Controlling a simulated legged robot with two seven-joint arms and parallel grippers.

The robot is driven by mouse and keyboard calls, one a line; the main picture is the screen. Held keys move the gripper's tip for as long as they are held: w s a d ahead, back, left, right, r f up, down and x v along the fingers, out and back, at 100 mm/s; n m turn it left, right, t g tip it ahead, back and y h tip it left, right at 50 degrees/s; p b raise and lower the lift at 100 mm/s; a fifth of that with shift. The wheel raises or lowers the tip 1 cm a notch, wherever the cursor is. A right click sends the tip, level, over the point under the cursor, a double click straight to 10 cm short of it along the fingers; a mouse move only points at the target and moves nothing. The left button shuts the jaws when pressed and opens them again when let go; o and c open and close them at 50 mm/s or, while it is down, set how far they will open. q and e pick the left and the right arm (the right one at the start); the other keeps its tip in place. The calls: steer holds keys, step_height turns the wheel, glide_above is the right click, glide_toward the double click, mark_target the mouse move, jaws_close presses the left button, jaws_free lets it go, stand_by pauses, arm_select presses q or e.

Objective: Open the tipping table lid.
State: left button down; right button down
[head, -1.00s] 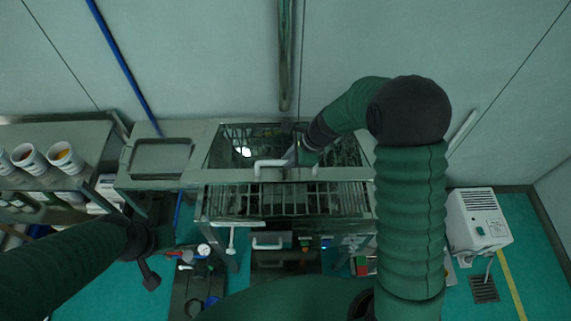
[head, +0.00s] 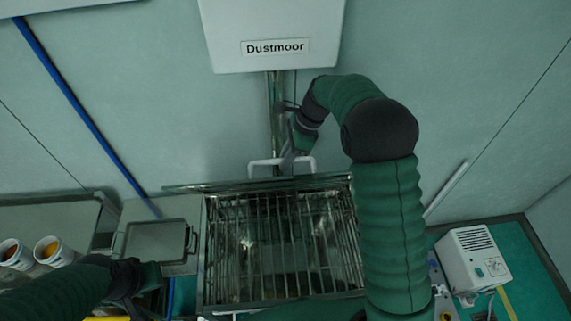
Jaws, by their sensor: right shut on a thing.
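The tipping table (head: 207,262) stands in the middle of the head view, with its barred grate and dark hollow uncovered. Its lid (head: 195,188) shows nearly edge-on as a thin glassy strip along the back of the table, raised off the grate. A pale bar handle (head: 262,163) stands up from the lid. My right gripper (head: 287,160) is shut on the handle, and its fingertips are partly hidden there. My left gripper (head: 143,297) is low at the left, apart from the lid and near the side tray; its dark fingers are too unclear to judge.
A metal pipe (head: 274,110) runs down the wall behind the lid to below a white box (head: 270,30) labelled Dustmoor. A flat side tray (head: 155,240) adjoins the table's left. Cups (head: 47,250) stand at far left. A white unit (head: 474,260) stands at right.

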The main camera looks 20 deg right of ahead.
steer(key=shift+w+d+f, duration=0.1)
